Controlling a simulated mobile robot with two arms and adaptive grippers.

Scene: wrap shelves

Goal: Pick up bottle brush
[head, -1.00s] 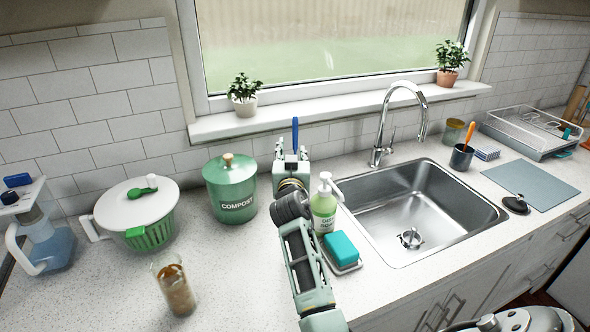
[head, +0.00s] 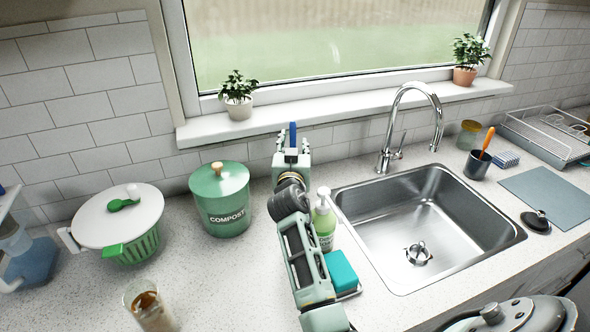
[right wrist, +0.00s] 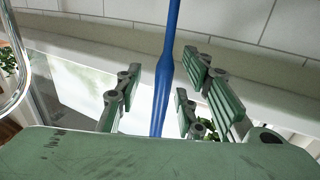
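The bottle brush shows as a blue upright handle (head: 293,135) near the tiled wall, between the compost bin and the sink. It also shows as a long blue handle in the right wrist view (right wrist: 165,75); its brush end cannot be made out. My right gripper (head: 291,152) is at the handle, behind the soap bottle. In the right wrist view its fingers (right wrist: 160,98) are open, one side on each side of the handle, with gaps visible between handle and fingers. My left gripper is not in view.
A green compost bin (head: 222,200) stands left of my right arm. A soap bottle (head: 324,222) and a teal sponge (head: 341,270) stand close to its right, beside the sink (head: 430,225) with its tall faucet (head: 385,140). A glass (head: 148,305) stands at front left.

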